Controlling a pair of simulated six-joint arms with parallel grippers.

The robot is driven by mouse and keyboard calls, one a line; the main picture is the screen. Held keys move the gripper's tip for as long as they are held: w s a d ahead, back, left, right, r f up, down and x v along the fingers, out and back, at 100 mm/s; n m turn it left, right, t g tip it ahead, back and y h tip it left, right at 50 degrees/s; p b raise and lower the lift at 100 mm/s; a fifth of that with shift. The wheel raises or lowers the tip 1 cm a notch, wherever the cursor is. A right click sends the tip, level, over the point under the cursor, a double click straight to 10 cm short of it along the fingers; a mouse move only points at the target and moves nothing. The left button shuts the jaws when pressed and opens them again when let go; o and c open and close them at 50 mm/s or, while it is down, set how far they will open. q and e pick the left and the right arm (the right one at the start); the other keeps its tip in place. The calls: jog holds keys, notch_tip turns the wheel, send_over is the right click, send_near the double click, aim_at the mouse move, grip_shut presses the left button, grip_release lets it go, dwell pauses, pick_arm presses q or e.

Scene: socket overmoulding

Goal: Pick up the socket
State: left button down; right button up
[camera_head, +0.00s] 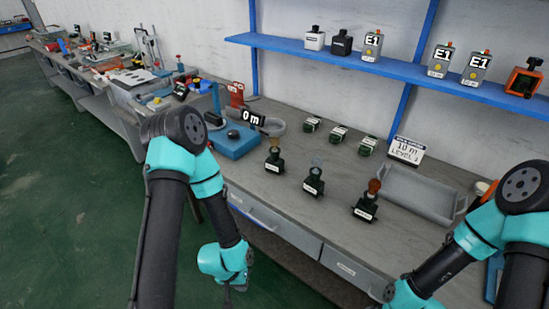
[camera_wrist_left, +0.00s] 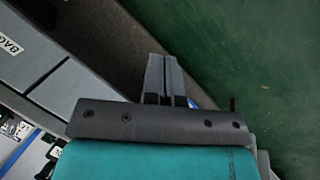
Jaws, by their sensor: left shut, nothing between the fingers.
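Three dark holders with pale labels stand upright on the bench: the left one (camera_head: 274,160) with a tan top, the middle one (camera_head: 314,183) with a clear top, the right one (camera_head: 366,205) with a brown bulb-shaped top. Three small dark green blocks, left (camera_head: 311,125), middle (camera_head: 338,133) and right (camera_head: 367,146), sit behind them. I cannot tell which is the socket. My left gripper (camera_head: 228,294) hangs low in front of the bench, away from them; in the left wrist view its fingers (camera_wrist_left: 164,78) are shut and empty. My right gripper is out of view.
A grey tray (camera_head: 420,197) lies at the bench's right, before a "10 m" sign (camera_head: 407,150). A blue device (camera_head: 232,140) stands at left. A blue shelf (camera_head: 400,72) hangs above. Drawer fronts (camera_head: 262,212) face my left arm. Green floor (camera_head: 70,220) is clear.

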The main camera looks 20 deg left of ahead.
pick_arm(q)
jog(key=c, duration=1.9)
grip_release()
jog(key=o, duration=1.9)
jog(key=shift+a, duration=0.1)
